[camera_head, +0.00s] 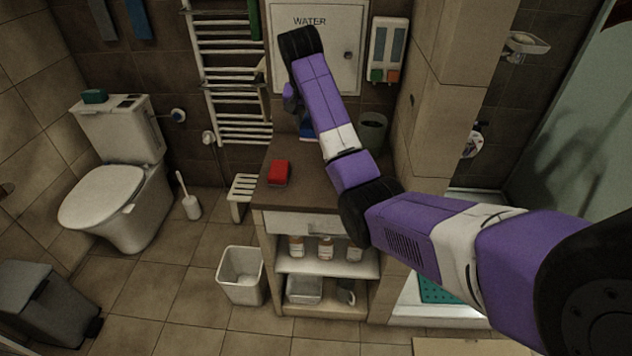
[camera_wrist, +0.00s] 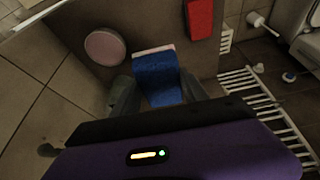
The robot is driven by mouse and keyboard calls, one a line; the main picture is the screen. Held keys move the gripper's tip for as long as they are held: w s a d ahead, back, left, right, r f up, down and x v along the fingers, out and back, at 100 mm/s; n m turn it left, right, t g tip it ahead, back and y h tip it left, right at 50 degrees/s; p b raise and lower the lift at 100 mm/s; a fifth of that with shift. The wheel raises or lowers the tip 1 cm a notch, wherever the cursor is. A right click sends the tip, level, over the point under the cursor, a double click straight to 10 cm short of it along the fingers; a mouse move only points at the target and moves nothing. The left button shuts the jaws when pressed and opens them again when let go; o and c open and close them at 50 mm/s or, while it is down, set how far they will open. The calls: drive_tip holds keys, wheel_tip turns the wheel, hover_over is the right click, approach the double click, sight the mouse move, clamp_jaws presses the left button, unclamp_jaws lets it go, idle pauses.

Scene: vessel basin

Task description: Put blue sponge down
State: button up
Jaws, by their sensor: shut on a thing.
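The blue sponge (camera_wrist: 158,80) has a pale pinkish edge at its far end. In the wrist view it sits between the two dark fingers of my gripper (camera_wrist: 157,92), which is shut on it. It is over the brown counter top (camera_wrist: 133,22); I cannot tell whether it touches the surface. In the head view only a small blue part (camera_head: 306,131) shows beside my arm, near the back of the counter (camera_head: 283,198). My fingers are mostly hidden there by my arm.
A red sponge (camera_head: 278,173) lies on the counter's left part and shows in the wrist view (camera_wrist: 199,18). A grey-green cup (camera_head: 373,132) stands at the back right. A towel radiator (camera_head: 228,75) is at the back left. The counter's front middle looks clear.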

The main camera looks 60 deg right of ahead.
sight(317, 179)
drive_tip(key=shift+s+d+r, duration=0.4)
drive_tip(key=shift+r, duration=0.2)
wheel_tip(317, 179, down, 20)
drive_tip(key=p, duration=0.3)
drive_tip(key=shift+r, duration=0.15)
drive_tip(key=o, duration=1.2)
drive_tip(key=shift+f, duration=0.2)
drive_tip(key=shift+b+v, duration=0.9)
drive_tip(key=shift+v, duration=3.05)
